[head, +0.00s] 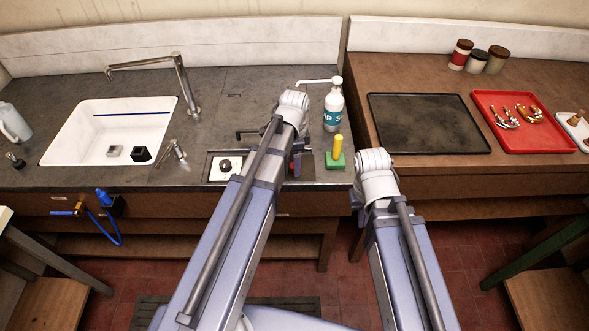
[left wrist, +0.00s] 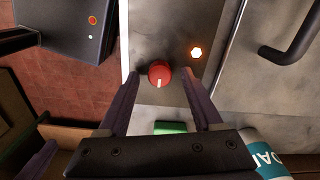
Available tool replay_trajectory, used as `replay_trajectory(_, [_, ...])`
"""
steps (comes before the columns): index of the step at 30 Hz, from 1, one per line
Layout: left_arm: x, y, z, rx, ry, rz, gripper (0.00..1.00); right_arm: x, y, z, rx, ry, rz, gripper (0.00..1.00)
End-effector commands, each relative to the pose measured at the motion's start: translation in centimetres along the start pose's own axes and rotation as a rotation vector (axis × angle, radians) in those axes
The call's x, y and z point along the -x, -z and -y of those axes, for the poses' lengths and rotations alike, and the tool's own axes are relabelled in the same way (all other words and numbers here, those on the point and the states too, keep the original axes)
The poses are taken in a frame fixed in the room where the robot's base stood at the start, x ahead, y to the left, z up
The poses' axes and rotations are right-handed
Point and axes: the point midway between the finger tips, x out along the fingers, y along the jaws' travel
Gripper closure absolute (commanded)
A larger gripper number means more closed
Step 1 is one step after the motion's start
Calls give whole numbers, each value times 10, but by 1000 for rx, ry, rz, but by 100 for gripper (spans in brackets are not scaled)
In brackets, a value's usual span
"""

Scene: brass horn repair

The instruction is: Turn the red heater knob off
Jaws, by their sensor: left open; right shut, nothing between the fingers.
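The red heater knob (left wrist: 159,74) sits on a metal panel in the left wrist view, its white mark pointing toward the bottom of the picture. A lit orange-white indicator (left wrist: 195,52) is on the same panel, to the right of the knob. My left gripper (left wrist: 161,78) is open, with one finger on each side of the knob and a visible gap to each. In the head view the knob (head: 292,168) is mostly hidden by my left arm. My right gripper (head: 358,206) is shut and empty, partly hidden by its wrist, near the counter's front edge.
A green block with a yellow handle (head: 338,152) and a soap bottle (head: 333,107) stand right of my left gripper. A black mat (head: 428,108) and red tray (head: 522,108) lie on the wooden bench.

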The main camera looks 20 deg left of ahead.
Motion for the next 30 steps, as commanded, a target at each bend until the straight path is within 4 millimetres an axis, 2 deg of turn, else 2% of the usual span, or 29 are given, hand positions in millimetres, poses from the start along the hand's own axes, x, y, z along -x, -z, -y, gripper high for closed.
replay_trajectory(2, [-7,0,0,0,0,0,33,-7,0,1,0,0,0,100])
replay_trajectory(11, [-6,0,0,0,0,0,34,-6,0,1,0,0,0,100])
replay_trajectory(27, [-6,0,0,0,0,0,95,-6,0,1,0,0,0,100])
replay_trajectory(30, [-6,0,0,0,0,0,100,-6,0,1,0,0,0,100])
